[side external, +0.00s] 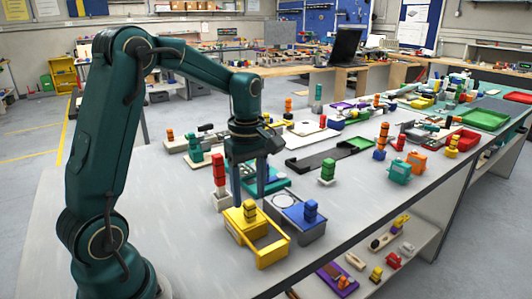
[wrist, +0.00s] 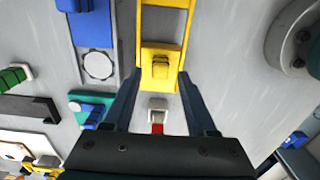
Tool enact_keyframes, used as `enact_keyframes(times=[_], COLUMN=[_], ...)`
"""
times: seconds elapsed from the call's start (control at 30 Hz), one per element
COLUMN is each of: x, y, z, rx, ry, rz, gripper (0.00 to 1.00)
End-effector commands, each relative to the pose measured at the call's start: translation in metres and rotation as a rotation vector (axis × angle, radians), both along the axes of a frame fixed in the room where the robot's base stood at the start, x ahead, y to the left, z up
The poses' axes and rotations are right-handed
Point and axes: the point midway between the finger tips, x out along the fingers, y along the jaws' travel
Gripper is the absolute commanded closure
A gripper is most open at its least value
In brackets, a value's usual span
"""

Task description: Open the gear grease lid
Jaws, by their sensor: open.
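No readable label marks the gear grease lid, so I cannot tell for sure which part it is. A yellow block with a small raised knob (wrist: 160,66) sits at one end of an open yellow frame (side external: 272,250). Beside it, a blue block with a knob (side external: 311,212) sits on a grey-blue base with a round disc (wrist: 98,65). My gripper (side external: 250,198) is open and points down over the yellow block. In the wrist view the yellow block lies between my fingertips (wrist: 158,78); I cannot tell whether they touch it.
A red stacked post on a pale base (side external: 219,182) stands close behind my gripper. A teal part (side external: 280,178) lies behind the fingers. The near grey tabletop (side external: 180,240) is clear.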

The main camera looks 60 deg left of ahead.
Motion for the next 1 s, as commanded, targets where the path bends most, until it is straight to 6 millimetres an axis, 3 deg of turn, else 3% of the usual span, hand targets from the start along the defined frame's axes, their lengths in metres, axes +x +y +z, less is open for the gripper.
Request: enact_keyframes(times=[0.3, 0.63, 0.7, 0.8, 1.0], x=[-0.001, -0.001, -0.001, -0.001, -0.001], y=[-0.001, -0.001, -0.001, -0.001, -0.001], z=[-0.037, -0.041, -0.041, -0.041, -0.041], rx=[-0.001, 0.001, 0.001, 0.001, 0.001], ry=[0.003, 0.000, -0.001, -0.001, -0.001], rz=[-0.003, -0.003, -0.003, -0.003, -0.004], gripper=[0.43, 0.43, 0.69, 1.00, 1.00])
